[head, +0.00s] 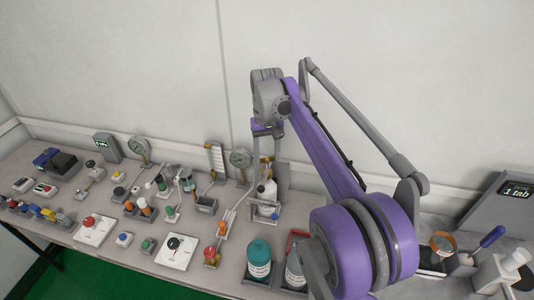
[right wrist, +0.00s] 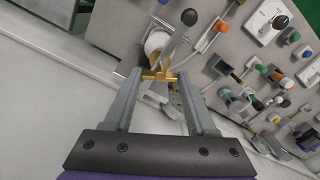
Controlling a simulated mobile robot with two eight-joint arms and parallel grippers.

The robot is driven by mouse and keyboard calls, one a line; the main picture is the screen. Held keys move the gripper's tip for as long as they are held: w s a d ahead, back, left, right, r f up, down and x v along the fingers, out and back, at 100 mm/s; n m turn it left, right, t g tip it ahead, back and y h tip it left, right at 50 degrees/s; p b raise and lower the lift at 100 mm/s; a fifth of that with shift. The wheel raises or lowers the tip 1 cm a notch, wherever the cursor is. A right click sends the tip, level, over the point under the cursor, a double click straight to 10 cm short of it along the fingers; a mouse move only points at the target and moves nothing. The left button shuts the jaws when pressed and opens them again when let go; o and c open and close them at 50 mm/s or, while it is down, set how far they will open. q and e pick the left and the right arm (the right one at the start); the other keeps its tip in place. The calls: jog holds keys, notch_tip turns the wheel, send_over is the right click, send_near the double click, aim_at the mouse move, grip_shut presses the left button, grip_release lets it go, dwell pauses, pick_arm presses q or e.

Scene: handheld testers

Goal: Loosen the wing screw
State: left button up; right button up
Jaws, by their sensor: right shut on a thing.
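The wing screw (right wrist: 158,76) is a small brass-coloured piece with a crossbar and stem. It sits between the fingertips of my right gripper (right wrist: 159,73) in the right wrist view. The gripper is shut on its wings, one finger at each side. In the head view my right gripper (head: 267,157) reaches down at the back of the bench, above a grey stand (head: 283,182) that holds a white bottle (head: 266,192). There the screw is small and mostly hidden by the fingers. My left gripper does not show.
A teal-topped jar (head: 259,262) stands in front. The wall (head: 150,70) is close behind. A grey display (head: 500,200) stands right.

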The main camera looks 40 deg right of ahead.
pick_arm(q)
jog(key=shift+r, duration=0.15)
pick_arm(e)
jog(key=shift+n, duration=0.3)
